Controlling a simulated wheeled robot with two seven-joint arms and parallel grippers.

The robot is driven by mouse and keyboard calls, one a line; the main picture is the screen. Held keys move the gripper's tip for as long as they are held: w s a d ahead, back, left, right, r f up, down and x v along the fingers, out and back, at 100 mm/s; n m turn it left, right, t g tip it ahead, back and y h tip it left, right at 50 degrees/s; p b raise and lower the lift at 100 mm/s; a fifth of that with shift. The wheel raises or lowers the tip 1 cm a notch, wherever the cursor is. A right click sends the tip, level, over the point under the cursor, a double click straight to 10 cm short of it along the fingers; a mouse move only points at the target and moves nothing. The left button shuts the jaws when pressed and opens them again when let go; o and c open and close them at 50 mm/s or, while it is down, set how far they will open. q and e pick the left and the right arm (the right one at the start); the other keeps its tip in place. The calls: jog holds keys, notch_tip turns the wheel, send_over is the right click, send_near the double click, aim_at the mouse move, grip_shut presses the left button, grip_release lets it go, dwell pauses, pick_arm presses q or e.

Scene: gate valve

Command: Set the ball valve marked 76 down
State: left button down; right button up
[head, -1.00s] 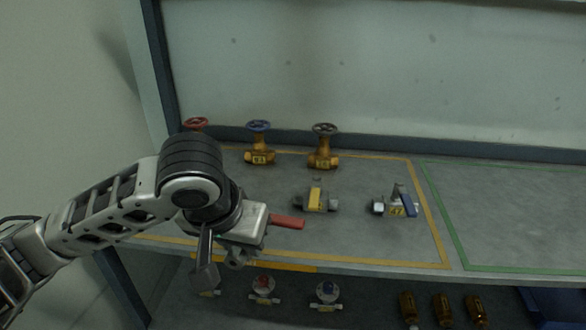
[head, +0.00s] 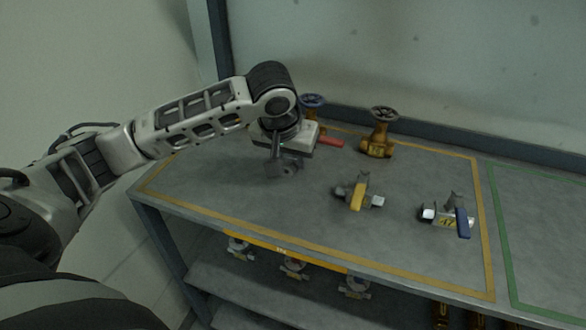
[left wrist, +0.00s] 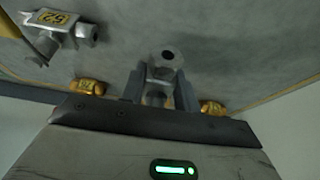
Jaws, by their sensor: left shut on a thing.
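In the left wrist view a grey metal body (left wrist: 167,55) sits between the fingers. The mark on the held valve does not show, so I cannot read 76. I cannot tell whether the valve touches the bench (head: 240,205). My right gripper is not in view.
A yellow-lever valve (head: 357,194) and a blue-lever valve (head: 447,216) stand to the right. Brass gate valves with a blue wheel (head: 312,101) and a dark wheel (head: 383,115) stand behind. Several valves sit on a lower shelf. The bench's left front is clear.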

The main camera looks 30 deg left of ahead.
aim_at(293, 182)
pick_arm(q)
jog(key=shift+w+a+f, duration=0.2)
jog(key=shift+w+f, duration=0.35)
jog(key=shift+f, duration=0.05)
jog(key=shift+w+a+f, duration=0.1)
jog(key=shift+w+f, duration=0.05)
jog(key=shift+f, duration=0.75)
jog(key=shift+w+f, duration=0.1)
jog(key=shift+f, duration=0.8)
jog(key=shift+f, duration=0.1)
jog(key=c, duration=1)
grip_release()
jog(key=shift+f, duration=0.1)
jog(key=shift+c, duration=0.2)
